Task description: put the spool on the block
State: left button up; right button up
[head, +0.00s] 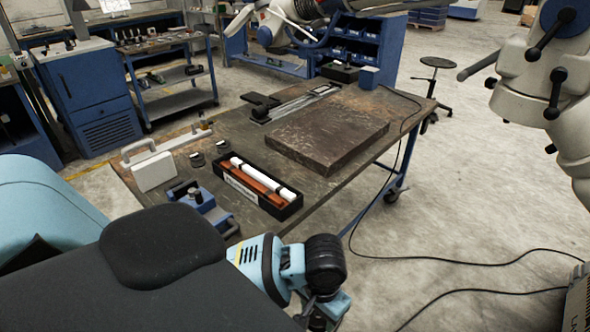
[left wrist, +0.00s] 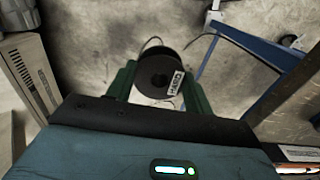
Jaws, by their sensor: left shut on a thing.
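The black spool (left wrist: 160,77), with a small white label, sits between the two green fingers of my left gripper (left wrist: 159,88) in the left wrist view. The gripper is shut on it. In the head view my left arm's end hangs low in front of the workbench, over the floor side; the spool cannot be made out there. A small blue block (head: 369,77) stands on the bench's far right end, well away from the gripper. My right gripper is not in view.
The workbench (head: 226,142) carries a thick brown slab (head: 325,130), a black tray (head: 262,188) with white and orange rods, a white case (head: 153,170) and a blue clamp-like tool (head: 200,200). A pale jointed arm (head: 535,80) hangs at the right. Cables lie on the floor.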

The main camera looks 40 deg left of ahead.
aim_at(293, 135)
jog(key=i+u, duration=0.2)
jog(key=u, duration=0.15)
jog(key=i+l+u, duration=0.15)
jog(key=u, duration=0.15)
jog(key=i+l+u, duration=0.15)
jog(key=u, duration=0.2)
jog(key=i+l+u, duration=0.4)
